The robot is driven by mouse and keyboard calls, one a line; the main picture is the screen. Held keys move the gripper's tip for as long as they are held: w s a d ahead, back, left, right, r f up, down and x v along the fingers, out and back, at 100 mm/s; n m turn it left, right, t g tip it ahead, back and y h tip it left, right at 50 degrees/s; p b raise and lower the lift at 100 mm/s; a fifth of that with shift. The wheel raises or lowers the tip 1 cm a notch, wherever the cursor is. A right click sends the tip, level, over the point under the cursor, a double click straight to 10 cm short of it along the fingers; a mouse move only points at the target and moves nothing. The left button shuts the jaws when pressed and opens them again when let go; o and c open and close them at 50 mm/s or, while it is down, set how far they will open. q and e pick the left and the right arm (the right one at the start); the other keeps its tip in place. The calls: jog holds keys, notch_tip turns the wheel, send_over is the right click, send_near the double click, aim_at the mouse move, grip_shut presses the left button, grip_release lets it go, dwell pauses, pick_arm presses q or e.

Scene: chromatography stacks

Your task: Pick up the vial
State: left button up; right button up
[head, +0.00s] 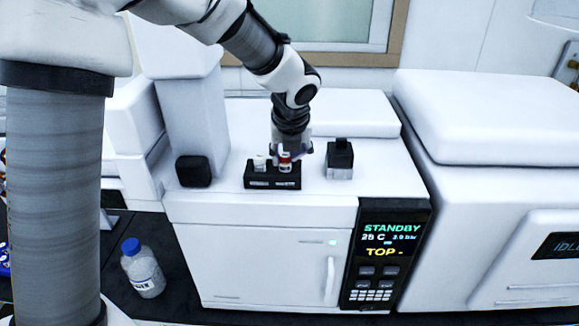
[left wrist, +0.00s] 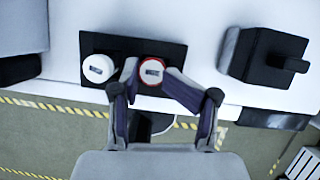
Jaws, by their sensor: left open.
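Two vials stand in a black rack (head: 272,183) on top of the white instrument. One vial has a plain white cap (head: 260,163); the other has a red-ringed white cap (head: 285,160). In the left wrist view, the white-capped vial (left wrist: 98,68) is at the left of the rack (left wrist: 120,45) and the red-ringed vial (left wrist: 152,71) is at the right. My left gripper (left wrist: 153,72) is open, with its fingertips on either side of the red-ringed cap. The left fingertip lies between the two caps. In the head view, my left gripper (head: 290,152) is above the rack. Vial bodies are mostly hidden.
A black-and-grey block (head: 340,160) stands right of the rack, and a small black box (head: 193,171) stands left. The instrument's front edge is close to the rack. A blue-capped bottle (head: 142,268) stands lower left.

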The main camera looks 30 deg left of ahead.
pick_arm(q)
jog(key=shift+a, duration=0.1)
jog(key=shift+c, duration=0.9)
jog(key=shift+s+a, duration=0.1)
jog(key=shift+a, duration=0.05)
jog(key=shift+c, duration=1.4)
jog(key=shift+s+a+r, duration=0.1)
jog(key=shift+s, duration=0.1)
jog(key=shift+c, duration=0.3)
jog(key=shift+s, duration=0.1)
jog(key=shift+c, duration=0.3)
pick_arm(e)
jog(key=shift+s+a+r, duration=0.1)
jog(key=shift+s+a, duration=0.05)
jog(key=shift+s, duration=0.1)
